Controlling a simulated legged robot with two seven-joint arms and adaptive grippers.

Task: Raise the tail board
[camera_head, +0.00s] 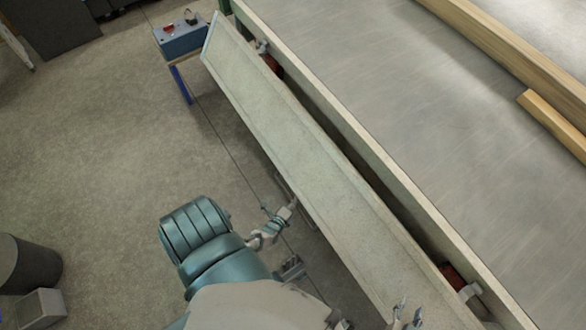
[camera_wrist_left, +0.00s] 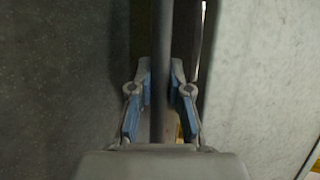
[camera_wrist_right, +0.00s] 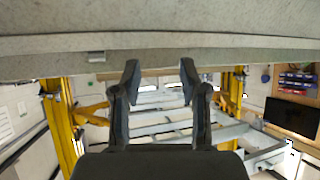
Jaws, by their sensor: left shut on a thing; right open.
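The tail board (camera_head: 315,180) is a long pale panel beside the trailer bed (camera_head: 400,100). It is tilted, with a dark gap between it and the bed's edge. My left gripper (camera_head: 290,210) is at the board's outer edge. In the left wrist view its fingers (camera_wrist_left: 160,90) are shut around a dark bar (camera_wrist_left: 162,40), beside the pale board (camera_wrist_left: 260,90). My right gripper (camera_head: 408,314) is near the board's near end. In the right wrist view its fingers (camera_wrist_right: 160,80) are open and empty, just under a pale panel edge (camera_wrist_right: 220,45).
Red-and-metal fittings (camera_head: 453,280) sit in the gap, with another near the far end (camera_head: 270,60). Wooden beams (camera_head: 510,50) lie on the bed. A blue box on a stand (camera_head: 182,38) is beyond the board. A dark bin (camera_head: 25,265) stands at left. The floor between is clear.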

